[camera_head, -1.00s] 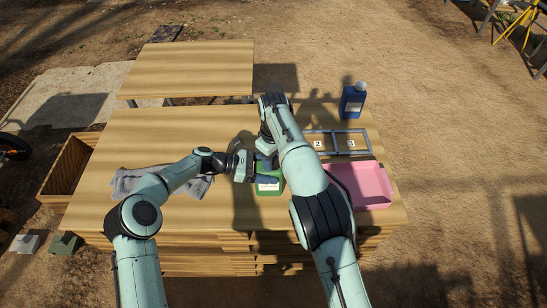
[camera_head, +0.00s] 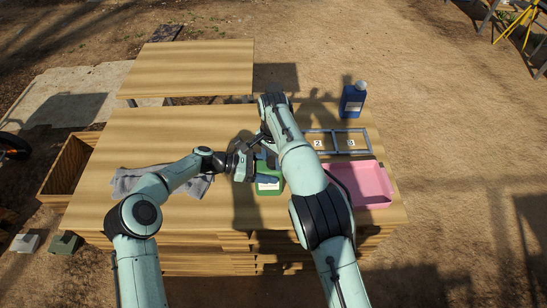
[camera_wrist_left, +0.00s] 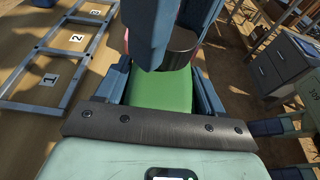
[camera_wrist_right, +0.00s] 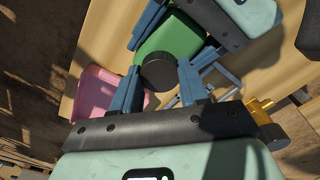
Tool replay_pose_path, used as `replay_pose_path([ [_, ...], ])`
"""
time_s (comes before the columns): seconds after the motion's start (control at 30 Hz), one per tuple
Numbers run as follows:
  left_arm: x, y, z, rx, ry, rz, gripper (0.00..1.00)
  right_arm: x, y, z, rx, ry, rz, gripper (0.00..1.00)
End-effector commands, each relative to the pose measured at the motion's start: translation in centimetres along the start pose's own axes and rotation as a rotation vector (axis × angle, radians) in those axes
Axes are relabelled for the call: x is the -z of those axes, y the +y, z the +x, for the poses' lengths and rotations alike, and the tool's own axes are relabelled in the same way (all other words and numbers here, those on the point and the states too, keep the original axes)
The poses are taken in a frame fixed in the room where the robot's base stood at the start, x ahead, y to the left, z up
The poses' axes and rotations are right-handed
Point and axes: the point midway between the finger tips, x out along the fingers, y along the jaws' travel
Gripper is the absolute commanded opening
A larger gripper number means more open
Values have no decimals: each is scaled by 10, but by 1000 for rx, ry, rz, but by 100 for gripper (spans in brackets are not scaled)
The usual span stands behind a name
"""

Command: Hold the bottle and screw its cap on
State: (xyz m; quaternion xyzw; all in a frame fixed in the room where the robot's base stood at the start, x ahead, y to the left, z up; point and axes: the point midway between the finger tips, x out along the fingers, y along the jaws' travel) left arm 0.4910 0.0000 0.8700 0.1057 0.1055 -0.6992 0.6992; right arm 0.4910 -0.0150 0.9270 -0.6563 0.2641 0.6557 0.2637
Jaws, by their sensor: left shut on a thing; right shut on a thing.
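The green bottle (camera_head: 270,187) stands on the wooden table in front of my arms, with a pale label on its near side. My left gripper (camera_head: 254,170) comes in from the left and is shut on the bottle body, which also shows green between its fingers in the left wrist view (camera_wrist_left: 160,90). The dark round cap (camera_wrist_right: 159,71) is at the bottle's top, between the blue fingers of my right gripper (camera_wrist_right: 157,82), which is shut on it from above. My right forearm hides the cap in the head view. I cannot tell how far the cap is seated.
A pink tray (camera_head: 386,203) lies right of my right arm. A numbered grey frame (camera_head: 335,131) lies behind it, and a blue bottle (camera_head: 353,100) stands at the back right. A grey cloth (camera_head: 124,182) lies under my left arm. The table's back left is clear.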

Motion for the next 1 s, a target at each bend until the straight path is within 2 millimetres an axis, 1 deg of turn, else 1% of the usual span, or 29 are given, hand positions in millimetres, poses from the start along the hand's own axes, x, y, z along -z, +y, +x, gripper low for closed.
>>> replay_pose_path([
  [0.13,2,0,0,0,2,-2,0,0,0,0,-1,0,6,7],
  [0.17,2,0,0,0,2,-2,0,0,0,0,-1,0,6,47],
  [0.2,2,0,0,0,2,-2,0,0,0,0,-1,0,5,60],
  [0.23,2,0,0,0,2,-2,0,0,0,0,-1,0,5,69],
  [0.47,1,0,0,0,2,-2,0,0,0,0,0,-1,4,69],
  [0.57,1,0,0,0,2,-2,0,0,0,-3,1,0,3,69],
  [0.8,1,0,0,0,2,-1,0,1,0,-34,3,1,3,69],
  [0.9,1,0,0,0,2,-1,0,1,0,-42,1,0,3,69],
  [1.0,1,0,0,0,2,-1,0,0,0,-45,-1,-1,3,69],
])
